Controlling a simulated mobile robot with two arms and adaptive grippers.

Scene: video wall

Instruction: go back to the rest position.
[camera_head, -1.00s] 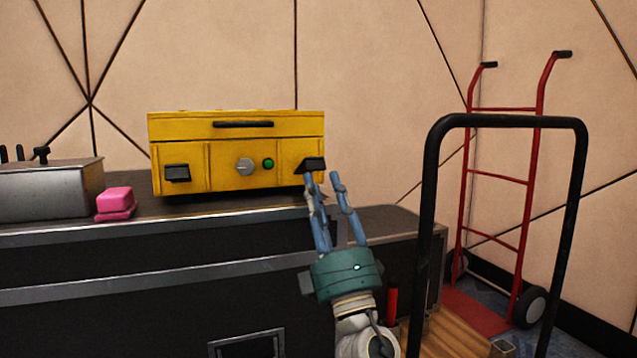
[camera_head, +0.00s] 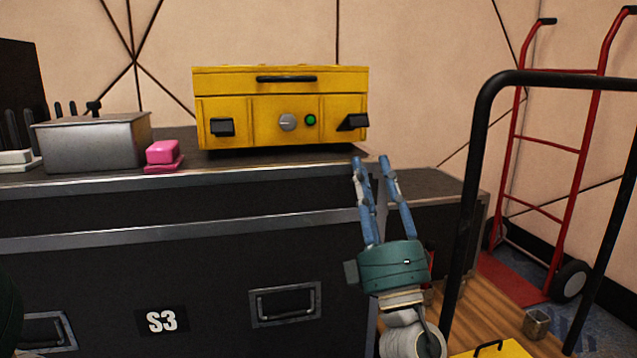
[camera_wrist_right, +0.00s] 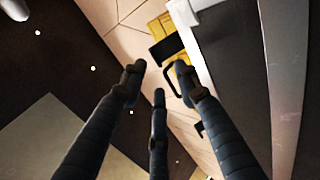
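My right gripper (camera_head: 370,163) is in front of the black flight case, with its fingertips just below the right latch of the yellow box. Its blue fingers are apart and nothing shows between them. In the right wrist view its dark fingers (camera_wrist_right: 155,90) are spread and empty, with a black latch and part of the yellow box (camera_wrist_right: 163,45) beyond the tips. The yellow box (camera_head: 280,92) sits shut on the flight case top, with a black handle, a grey knob and a green button (camera_head: 310,119). My left gripper is out of view.
The flight case (camera_head: 160,260) fills the lower left. A metal bin (camera_head: 95,145) and a pink block (camera_head: 163,152) stand on it. A black tubular handle (camera_head: 475,190) rises close right of my gripper. A red hand truck (camera_head: 550,143) stands behind. Another yellow item (camera_head: 490,350) shows at the bottom.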

